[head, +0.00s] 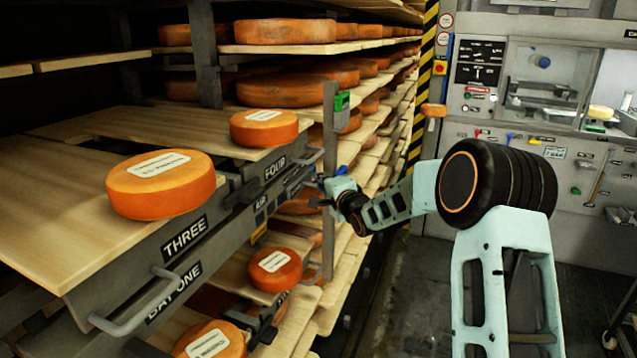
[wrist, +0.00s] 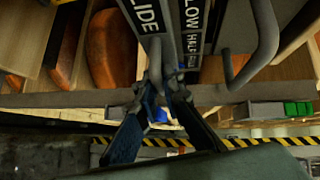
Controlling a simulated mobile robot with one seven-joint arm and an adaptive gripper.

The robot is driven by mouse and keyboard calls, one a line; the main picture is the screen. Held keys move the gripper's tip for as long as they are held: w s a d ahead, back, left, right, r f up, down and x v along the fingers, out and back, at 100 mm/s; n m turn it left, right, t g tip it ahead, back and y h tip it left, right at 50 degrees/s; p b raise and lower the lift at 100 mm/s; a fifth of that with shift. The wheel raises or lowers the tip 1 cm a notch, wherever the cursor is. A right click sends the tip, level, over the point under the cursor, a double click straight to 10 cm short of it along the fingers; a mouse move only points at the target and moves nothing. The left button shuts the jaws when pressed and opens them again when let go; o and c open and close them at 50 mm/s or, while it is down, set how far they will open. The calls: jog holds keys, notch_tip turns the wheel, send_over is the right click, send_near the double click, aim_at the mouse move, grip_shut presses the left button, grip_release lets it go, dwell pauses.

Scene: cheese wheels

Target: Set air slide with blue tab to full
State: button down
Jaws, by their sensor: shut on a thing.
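The air slide runs along the shelf edge; its label plate (wrist: 143,14) reads "LIDE" in the wrist view. Next to it a scale plate (wrist: 193,25) reads "LOW" and "HALF", with a smaller, unclear mark below. My gripper (wrist: 163,88) is at the lower end of these plates, its fingers closed in on something there. A small bright blue patch, seemingly the blue tab (wrist: 160,115), shows between the fingers; most of it is hidden. In the head view my gripper (head: 325,188) is at the shelf edge, right of the "AIR" label (head: 260,203).
A grey handle (wrist: 263,45) curves close to the right of my gripper. An upright post (head: 329,150) with a green box (head: 341,101) stands beside it. Cheese wheels (head: 163,184) lie on the wooden shelves. A control panel (head: 520,160) is at the right.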

jog(key=shift+w+d+r, duration=0.15)
jog(key=shift+r, duration=0.1)
jog(key=c, duration=2.5)
grip_release()
jog(key=o, duration=0.5)
jog(key=shift+w+f, duration=0.15)
jog(key=shift+c, duration=0.2)
jog(key=shift+s, duration=0.2)
jog(key=v, duration=1.1)
jog(key=shift+s, duration=0.45)
jog(key=shift+d, duration=0.15)
